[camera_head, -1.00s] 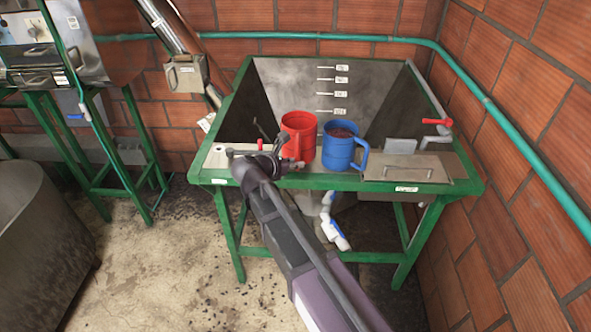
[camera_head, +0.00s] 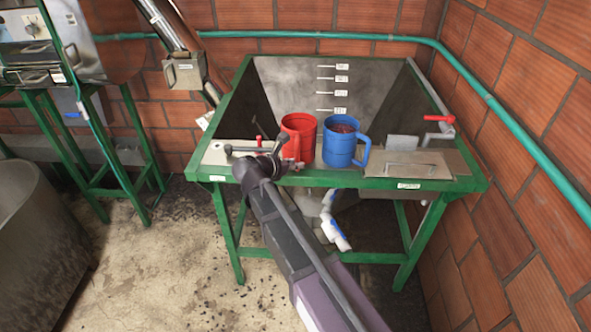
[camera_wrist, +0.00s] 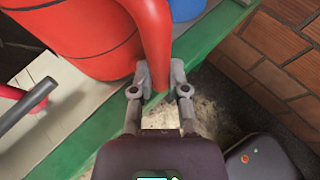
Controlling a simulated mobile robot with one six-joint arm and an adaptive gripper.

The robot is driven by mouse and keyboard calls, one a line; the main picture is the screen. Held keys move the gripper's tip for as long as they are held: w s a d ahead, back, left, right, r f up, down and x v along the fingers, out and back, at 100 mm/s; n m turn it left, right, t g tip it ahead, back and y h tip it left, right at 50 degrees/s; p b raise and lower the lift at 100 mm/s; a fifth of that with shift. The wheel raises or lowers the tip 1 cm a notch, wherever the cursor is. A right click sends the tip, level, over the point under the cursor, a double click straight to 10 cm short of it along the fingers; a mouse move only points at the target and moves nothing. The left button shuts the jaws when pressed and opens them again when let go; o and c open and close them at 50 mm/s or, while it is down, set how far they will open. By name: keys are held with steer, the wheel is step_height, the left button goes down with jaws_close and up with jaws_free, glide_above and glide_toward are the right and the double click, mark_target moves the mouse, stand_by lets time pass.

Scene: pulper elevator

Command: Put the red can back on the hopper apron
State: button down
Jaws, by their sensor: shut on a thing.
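The red can (camera_head: 301,127) is upright at the front of the hopper, left of the blue can (camera_head: 341,146). My gripper (camera_head: 288,165) is at its near side. In the wrist view, my fingers (camera_wrist: 160,88) are shut around the lower part of the handle of the red can (camera_wrist: 85,38). The can's base is close over the hopper apron (camera_head: 218,157), the pale metal ledge; I cannot tell whether it touches. The blue can stands upright on the apron and holds dark red contents. Its side shows at the top of the wrist view.
A red-handled lever (camera_head: 438,119) and a metal plate (camera_head: 416,167) are on the right of the apron. The open hopper (camera_head: 376,88) lies behind the cans. A red-knobbed rod (camera_wrist: 36,98) is left of the can in the wrist view. Brick walls close the right side.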

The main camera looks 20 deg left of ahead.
steer(key=shift+f, duration=0.3)
steer(key=c, duration=0.6)
jaws_free()
steer(key=shift+c, duration=0.2)
steer(key=shift+r, duration=0.1)
steer(key=p+v, duration=0.5)
steer(key=v, duration=0.7)
stand_by(0.4)
